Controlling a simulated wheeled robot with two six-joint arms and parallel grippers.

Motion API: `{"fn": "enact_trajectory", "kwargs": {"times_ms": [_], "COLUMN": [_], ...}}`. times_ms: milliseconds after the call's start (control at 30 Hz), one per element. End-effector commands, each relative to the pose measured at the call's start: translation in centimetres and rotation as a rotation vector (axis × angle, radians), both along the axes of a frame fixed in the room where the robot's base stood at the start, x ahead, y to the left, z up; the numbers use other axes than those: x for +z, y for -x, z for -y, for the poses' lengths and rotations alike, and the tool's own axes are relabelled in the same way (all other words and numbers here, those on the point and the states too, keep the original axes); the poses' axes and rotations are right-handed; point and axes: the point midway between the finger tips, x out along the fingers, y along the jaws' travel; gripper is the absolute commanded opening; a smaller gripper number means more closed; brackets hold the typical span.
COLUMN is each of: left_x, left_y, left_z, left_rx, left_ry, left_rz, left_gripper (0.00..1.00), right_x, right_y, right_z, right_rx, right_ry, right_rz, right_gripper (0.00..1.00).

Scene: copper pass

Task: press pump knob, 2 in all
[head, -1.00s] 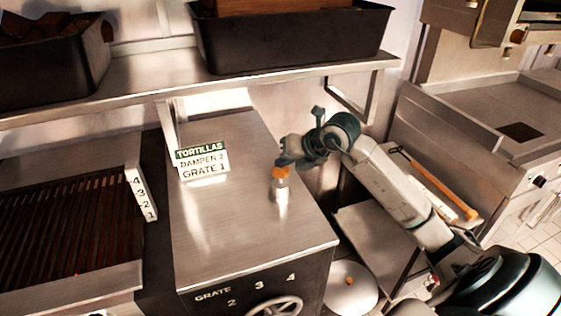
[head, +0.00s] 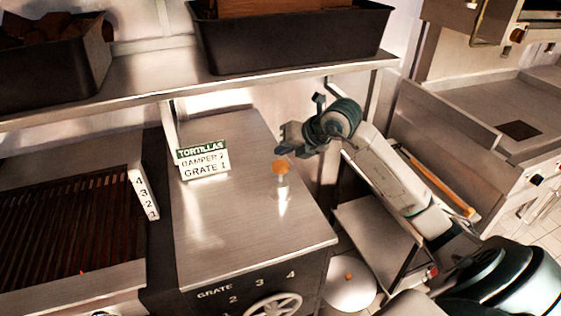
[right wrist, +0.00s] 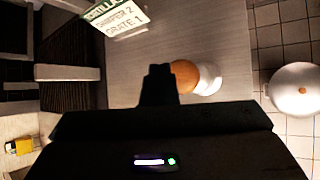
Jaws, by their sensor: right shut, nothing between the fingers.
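The orange pump knob (head: 281,167) stands upright on its pale, shiny base on the steel counter top. It also shows in the right wrist view (right wrist: 186,75), partly hidden by the dark fingers. My right gripper (head: 284,149) is shut and empty. In the head view its tips appear just above and behind the knob, with a small gap between them. In the right wrist view the shut fingers (right wrist: 159,80) appear beside the knob. My left gripper is not in view.
A sign (head: 203,160) reading "TORTILLAS, DAMPER 2, GRATE 1" stands left of the knob. A slatted grill (head: 65,235) lies farther left. A steel shelf (head: 150,78) with black bins crosses behind. A handwheel (head: 273,306) is on the counter's front. The counter around the knob is clear.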

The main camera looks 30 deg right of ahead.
Motion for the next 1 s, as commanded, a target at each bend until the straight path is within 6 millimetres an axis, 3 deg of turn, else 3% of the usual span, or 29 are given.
{"fn": "enact_trajectory", "kwargs": {"times_ms": [367, 1000], "left_x": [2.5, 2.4], "left_y": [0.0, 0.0], "left_z": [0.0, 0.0], "left_rx": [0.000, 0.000], "left_ry": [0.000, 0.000], "left_rz": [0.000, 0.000], "left_gripper": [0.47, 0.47], "right_x": [4.0, 4.0], "right_y": [0.0, 0.0], "right_z": [0.0, 0.0], "right_rx": [0.000, -0.001], "right_ry": [0.001, 0.000], "right_rz": [0.001, 0.001], "right_gripper": [0.00, 0.00]}}
